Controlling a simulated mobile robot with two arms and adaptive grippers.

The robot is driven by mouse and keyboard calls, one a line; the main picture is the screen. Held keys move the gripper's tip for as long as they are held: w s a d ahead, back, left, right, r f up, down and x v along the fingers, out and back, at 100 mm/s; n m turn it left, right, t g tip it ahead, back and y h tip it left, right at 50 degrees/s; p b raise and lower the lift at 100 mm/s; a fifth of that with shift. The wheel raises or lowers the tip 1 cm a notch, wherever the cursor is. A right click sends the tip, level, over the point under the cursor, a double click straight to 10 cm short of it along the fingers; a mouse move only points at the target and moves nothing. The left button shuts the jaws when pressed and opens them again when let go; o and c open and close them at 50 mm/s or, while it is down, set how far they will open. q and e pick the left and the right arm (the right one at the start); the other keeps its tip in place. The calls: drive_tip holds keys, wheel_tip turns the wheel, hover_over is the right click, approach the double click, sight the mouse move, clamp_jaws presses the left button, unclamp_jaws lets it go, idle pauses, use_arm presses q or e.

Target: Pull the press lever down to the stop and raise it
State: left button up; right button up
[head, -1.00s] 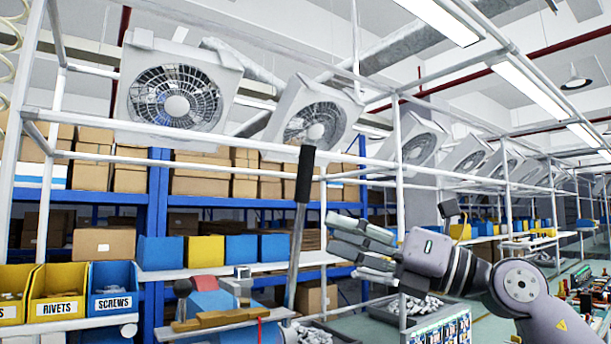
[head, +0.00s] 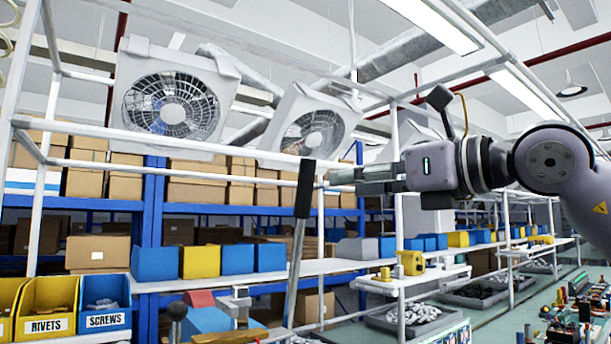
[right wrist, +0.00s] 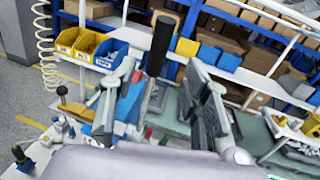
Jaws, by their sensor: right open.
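The press lever is a metal rod with a black grip (head: 305,188) on top, standing nearly upright with a slight tilt. The blue press body (head: 207,320) shows at the lower edge of the head view. My right gripper (head: 336,181) is open, just right of the black grip and at about its height, pointing left. In the right wrist view the black grip (right wrist: 161,45) shows beyond and between the spread fingers of my right gripper (right wrist: 168,78). It looks apart from them. The lever's base is hidden. My left gripper is not in view.
Yellow and blue bins (head: 48,307) of rivets and screws stand at the lower left. A white frame with fans (head: 172,105) runs behind and above the lever. A shelf with blue and yellow bins (head: 200,261) stands behind. A bench with small parts lies at the lower right.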

sight(312, 183)
drive_tip(key=p+x, duration=0.3)
drive_tip(key=x, duration=0.6)
drive_tip(key=shift+w+a+r, duration=0.1)
drive_tip(key=shift+w+a, duration=0.1)
drive_tip(key=shift+w+a+p, duration=0.3)
drive_tip(key=shift+p, duration=0.05)
clamp_jaws()
